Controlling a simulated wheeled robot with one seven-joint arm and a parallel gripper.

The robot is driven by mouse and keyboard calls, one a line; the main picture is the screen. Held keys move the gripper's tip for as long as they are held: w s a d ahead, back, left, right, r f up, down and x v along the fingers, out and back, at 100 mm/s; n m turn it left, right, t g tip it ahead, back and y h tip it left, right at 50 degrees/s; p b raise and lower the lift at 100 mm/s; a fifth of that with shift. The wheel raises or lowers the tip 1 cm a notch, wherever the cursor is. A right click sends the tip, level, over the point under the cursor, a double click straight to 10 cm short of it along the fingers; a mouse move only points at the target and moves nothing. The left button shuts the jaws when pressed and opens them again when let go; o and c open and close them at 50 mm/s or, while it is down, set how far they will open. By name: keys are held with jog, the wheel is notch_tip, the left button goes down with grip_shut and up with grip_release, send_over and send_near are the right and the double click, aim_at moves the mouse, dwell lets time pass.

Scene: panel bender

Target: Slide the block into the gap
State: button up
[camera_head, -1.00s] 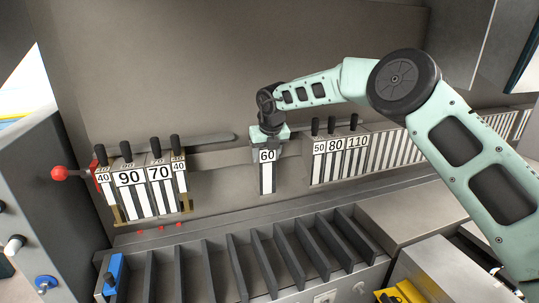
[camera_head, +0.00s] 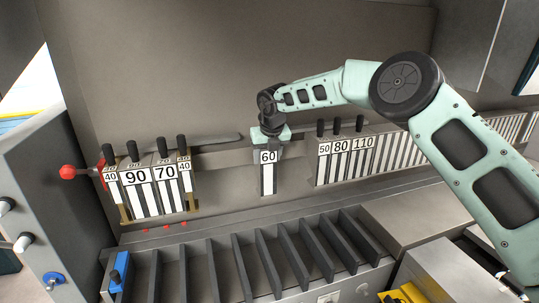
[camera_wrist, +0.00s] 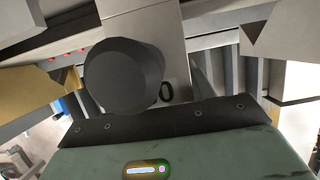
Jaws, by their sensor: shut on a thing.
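The block marked 60 (camera_head: 268,176) hangs upright on the rail, with clear space on both sides of it. My gripper (camera_head: 270,140) is shut on it from above, at the black handle. In the wrist view the round black handle end (camera_wrist: 124,76) fills the middle, with part of the block's number beside it. To the left stands a group of blocks marked 40, 90 (camera_head: 137,178), 70 (camera_head: 166,172) and 40. To the right the blocks marked 50 (camera_head: 324,148), 80 (camera_head: 341,147) and 110 (camera_head: 363,143) stand side by side.
A rail (camera_head: 222,160) runs behind the blocks. A red knob (camera_head: 68,172) sticks out at the far left. Below is a dark slotted rack (camera_head: 215,270) with a blue piece (camera_head: 120,272) at its left end. More striped blocks (camera_head: 440,140) continue right, behind my arm.

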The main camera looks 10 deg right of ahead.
jog(key=shift+a, duration=0.3)
jog(key=o, duration=1.3)
jog(key=shift+s, duration=0.1)
jog(key=b+v, duration=0.5)
jog(key=v, duration=1.2)
jog(key=shift+d+r+b, duration=0.1)
jog(key=shift+r+b, duration=0.1)
jog(key=shift+b, duration=0.2)
